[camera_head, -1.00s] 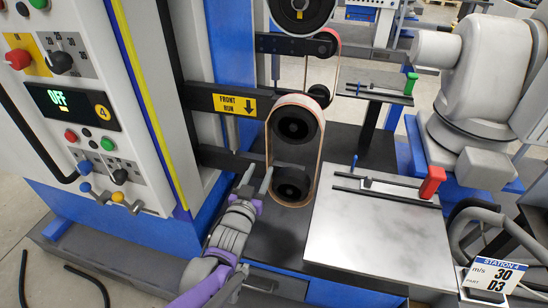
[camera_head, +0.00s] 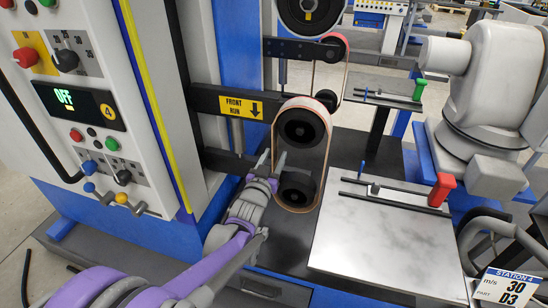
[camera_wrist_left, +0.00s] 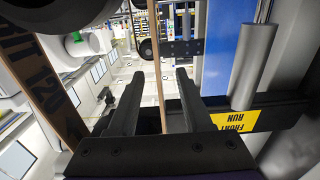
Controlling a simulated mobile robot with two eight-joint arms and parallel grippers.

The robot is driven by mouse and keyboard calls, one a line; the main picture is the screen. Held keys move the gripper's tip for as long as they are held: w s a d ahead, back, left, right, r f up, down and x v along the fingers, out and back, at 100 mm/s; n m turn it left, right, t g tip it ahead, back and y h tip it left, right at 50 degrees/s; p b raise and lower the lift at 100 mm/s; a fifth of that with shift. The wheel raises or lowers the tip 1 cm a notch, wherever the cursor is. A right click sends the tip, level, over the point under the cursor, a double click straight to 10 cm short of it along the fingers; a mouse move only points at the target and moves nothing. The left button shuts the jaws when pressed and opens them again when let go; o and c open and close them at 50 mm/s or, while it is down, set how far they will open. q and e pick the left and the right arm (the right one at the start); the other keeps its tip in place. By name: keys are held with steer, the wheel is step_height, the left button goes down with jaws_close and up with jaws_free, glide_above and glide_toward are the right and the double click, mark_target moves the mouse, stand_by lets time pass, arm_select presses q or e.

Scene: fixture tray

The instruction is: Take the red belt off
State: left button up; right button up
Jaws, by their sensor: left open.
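The front belt (camera_head: 317,104) is a loop with a reddish outer face and a tan edge. It runs around an upper black pulley (camera_head: 301,129) and a lower black pulley (camera_head: 296,188). My left gripper (camera_head: 275,160) is open at the belt's left run, partly hiding it and the lower pulley. In the left wrist view, a thin tan belt edge (camera_wrist_left: 157,75) stands between the two open fingers of the gripper (camera_wrist_left: 156,85), with gaps on both sides. A wider brown, printed belt run (camera_wrist_left: 38,85) shows at left there. My right gripper is not in view.
A second, similar belt (camera_head: 346,62) runs behind, higher up. A yellow FRONT RUN sign (camera_head: 240,106) is on the dark arm left of the belt. A marbled plate (camera_head: 385,235) with a red-handled fixture (camera_head: 441,190) lies to the right. The control panel (camera_head: 75,95) reads OFF.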

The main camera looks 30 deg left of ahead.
arm_select(q)
steer(key=shift+c, duration=0.3)
jaws_close()
stand_by(0.7)
steer(key=shift+r, duration=0.2)
stand_by(0.3)
steer(key=shift+r+p, duration=0.3)
steer(key=shift+p, duration=0.15)
steer(key=shift+s, duration=0.1)
steer(key=p+v, duration=0.2)
steer(key=v, duration=1.1)
stand_by(1.1)
steer(key=shift+f, duration=0.1)
steer(key=shift+p+v, duration=0.65)
steer(key=shift+v, duration=2.25)
